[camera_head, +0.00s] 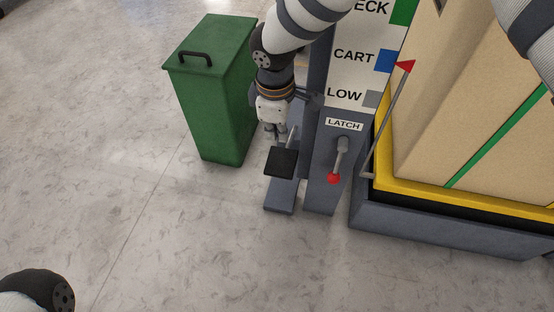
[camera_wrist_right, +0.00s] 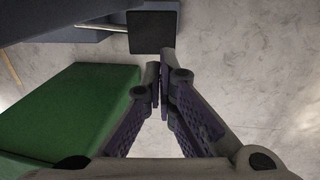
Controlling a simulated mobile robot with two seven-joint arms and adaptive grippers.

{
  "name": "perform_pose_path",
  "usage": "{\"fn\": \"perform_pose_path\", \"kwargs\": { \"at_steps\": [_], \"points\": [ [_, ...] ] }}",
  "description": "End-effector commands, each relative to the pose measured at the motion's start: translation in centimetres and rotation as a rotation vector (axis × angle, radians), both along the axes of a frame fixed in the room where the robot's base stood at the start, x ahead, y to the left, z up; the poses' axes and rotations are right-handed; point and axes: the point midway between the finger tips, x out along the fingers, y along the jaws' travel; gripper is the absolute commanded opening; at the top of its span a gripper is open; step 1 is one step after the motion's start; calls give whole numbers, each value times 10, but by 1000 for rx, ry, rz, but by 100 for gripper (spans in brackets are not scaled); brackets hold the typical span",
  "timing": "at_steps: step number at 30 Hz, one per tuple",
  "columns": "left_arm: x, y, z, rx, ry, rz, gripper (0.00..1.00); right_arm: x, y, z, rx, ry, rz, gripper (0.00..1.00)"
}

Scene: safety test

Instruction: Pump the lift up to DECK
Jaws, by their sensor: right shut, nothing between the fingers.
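The lift's post carries a white scale (camera_head: 352,55) with a blue CART mark (camera_head: 385,60), a grey LOW mark (camera_head: 370,99) and a green mark (camera_head: 403,11) beside a cut-off word ending in "ECK". A red pointer (camera_head: 405,66) on a thin rod is level with CART. The black pedal (camera_head: 281,163) sits at the post's foot and shows in the wrist view (camera_wrist_right: 153,32). Below the LATCH label, a lever (camera_head: 340,158) with a red knob hangs down. My right gripper (camera_head: 272,132) is shut and empty, just above and behind the pedal, apparently apart from it.
A green bin (camera_head: 215,85) with a black handle stands close left of my right gripper. The lift's yellow-edged platform (camera_head: 470,202) bears a large tan box (camera_head: 450,120) with a green stripe. The floor in front and to the left is clear.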

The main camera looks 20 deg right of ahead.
Motion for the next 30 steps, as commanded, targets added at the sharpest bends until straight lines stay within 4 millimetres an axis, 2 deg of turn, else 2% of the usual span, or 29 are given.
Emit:
{"fn": "perform_pose_path", "kwargs": {
  "at_steps": [5,12,18,24,30],
  "points": [
    [-4,0,-9,-1,20,-2,44,1,-2,-26,0,6,0,0],
    [-12,1,-24,-3,65,-7,44,7,-6,-81,1,8,-3,0],
    [-15,1,-37,-6,88,-11,44,12,-9,-120,1,6,-2,0],
    [-15,0,-45,-9,92,-11,44,15,-10,-138,2,2,-1,0],
    [-15,-1,-45,-9,92,-11,44,15,-11,-140,1,2,-2,0]
  ]
}}
